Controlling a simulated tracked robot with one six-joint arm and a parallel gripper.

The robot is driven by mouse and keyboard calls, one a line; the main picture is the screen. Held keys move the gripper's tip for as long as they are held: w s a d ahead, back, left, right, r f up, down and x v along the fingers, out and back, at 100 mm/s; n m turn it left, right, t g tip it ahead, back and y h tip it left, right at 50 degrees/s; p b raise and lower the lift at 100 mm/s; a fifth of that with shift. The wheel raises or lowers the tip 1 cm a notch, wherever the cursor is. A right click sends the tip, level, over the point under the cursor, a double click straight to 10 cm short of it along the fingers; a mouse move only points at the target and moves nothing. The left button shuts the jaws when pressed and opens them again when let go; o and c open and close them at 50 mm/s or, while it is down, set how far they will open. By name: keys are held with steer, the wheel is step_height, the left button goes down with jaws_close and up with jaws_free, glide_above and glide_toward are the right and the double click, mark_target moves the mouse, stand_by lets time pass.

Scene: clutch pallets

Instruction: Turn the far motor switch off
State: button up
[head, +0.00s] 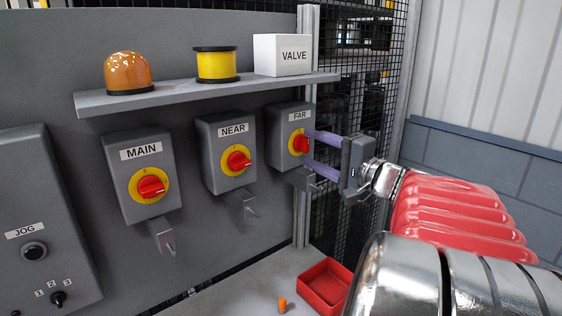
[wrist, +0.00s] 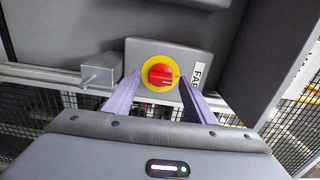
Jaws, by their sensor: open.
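The far motor switch (head: 300,143) is a red rotary knob on a yellow disc, on a grey box labelled FAR (head: 283,120). In the wrist view the red knob (wrist: 160,75) sits between my two purple fingers, its grip lying roughly across the picture. My gripper (head: 308,150) is open, with its fingertips at the front of the FAR box. In the wrist view my gripper (wrist: 160,85) has one finger on each side of the yellow disc, apart from the knob. The exact distance from the fingertips to the box is hard to tell.
The NEAR switch (head: 238,160) and MAIN switch (head: 151,187) are to the left. A shelf (head: 200,94) above holds an orange beacon (head: 127,72), a yellow spool (head: 217,65) and a VALVE box (head: 282,55). A red tray (head: 324,287) and small orange piece (head: 282,305) are below.

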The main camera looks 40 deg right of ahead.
steer(key=s, duration=1.2)
steer(key=shift+d+f, duration=0.1)
